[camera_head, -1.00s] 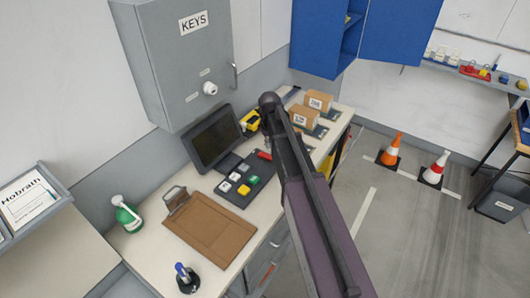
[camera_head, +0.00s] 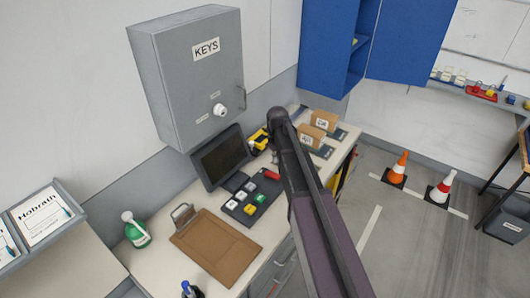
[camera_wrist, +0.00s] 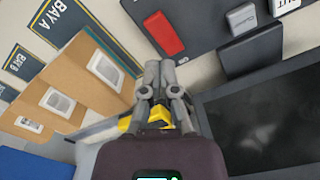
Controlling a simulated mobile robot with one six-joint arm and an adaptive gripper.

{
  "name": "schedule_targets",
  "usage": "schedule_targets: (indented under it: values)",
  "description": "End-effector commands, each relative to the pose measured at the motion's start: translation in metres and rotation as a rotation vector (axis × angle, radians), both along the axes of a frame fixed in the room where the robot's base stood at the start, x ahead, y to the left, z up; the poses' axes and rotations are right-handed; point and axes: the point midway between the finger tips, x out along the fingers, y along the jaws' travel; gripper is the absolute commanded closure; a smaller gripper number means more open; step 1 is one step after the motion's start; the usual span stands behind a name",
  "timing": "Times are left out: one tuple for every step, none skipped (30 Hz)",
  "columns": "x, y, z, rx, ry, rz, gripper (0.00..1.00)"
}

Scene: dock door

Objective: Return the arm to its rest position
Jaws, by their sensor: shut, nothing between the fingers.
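My arm reaches from the bottom of the head view up over the desk. In the wrist view my gripper (camera_wrist: 163,75) is shut, with its fingers together and nothing between them. In the head view the arm hides the fingers. The dark screen (camera_head: 220,158) stands behind the panel; it also shows at the lower right of the wrist view (camera_wrist: 265,120).
A grey KEYS cabinet (camera_head: 190,80) hangs above the desk. Cardboard boxes (camera_head: 323,121), a yellow device (camera_head: 259,139), a clipboard (camera_head: 216,246) and a green bottle (camera_head: 136,232) stand or lie on the desk. Two cones (camera_head: 397,168) are on the open floor at right.

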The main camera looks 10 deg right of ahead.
Motion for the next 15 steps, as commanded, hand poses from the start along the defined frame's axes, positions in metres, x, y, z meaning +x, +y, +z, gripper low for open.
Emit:
schedule_targets:
  values:
    - [-0.004, 0.0, -0.001, 0.0, 0.0, -0.003, 1.0]
    - [-0.006, 0.0, -0.002, 0.0, 0.0, -0.005, 1.0]
    - [-0.01, 0.0, -0.004, 0.0, 0.0, -0.01, 1.0]
    - [-0.015, 0.0, -0.005, 0.0, 0.0, -0.014, 1.0]
    - [-0.019, 0.0, -0.007, 0.0, 0.0, -0.019, 1.0]
    - [-0.027, 0.0, -0.009, 0.0, 0.0, -0.026, 1.0]
    - [-0.033, 0.0, -0.011, 0.0, 0.0, -0.032, 1.0]
    - [-0.04, 0.0, -0.013, 0.0, 0.0, -0.04, 1.0]
    - [-0.051, 0.0, -0.017, 0.0, 0.0, -0.052, 1.0]
    - [-0.059, 0.0, -0.019, 0.0, 0.0, -0.061, 1.0]
    - [-0.068, 0.0, -0.022, 0.0, 0.0, -0.071, 1.0]
    - [-0.08, 0.0, -0.026, 0.0, 0.0, -0.086, 1.0]
    - [-0.09, 0.0, -0.029, 0.0, 0.0, -0.097, 1.0]
    - [-0.099, 0.0, -0.032, 0.0, 0.0, -0.109, 1.0]
    - [-0.112, 0.0, -0.035, -0.001, 0.0, -0.124, 1.0]
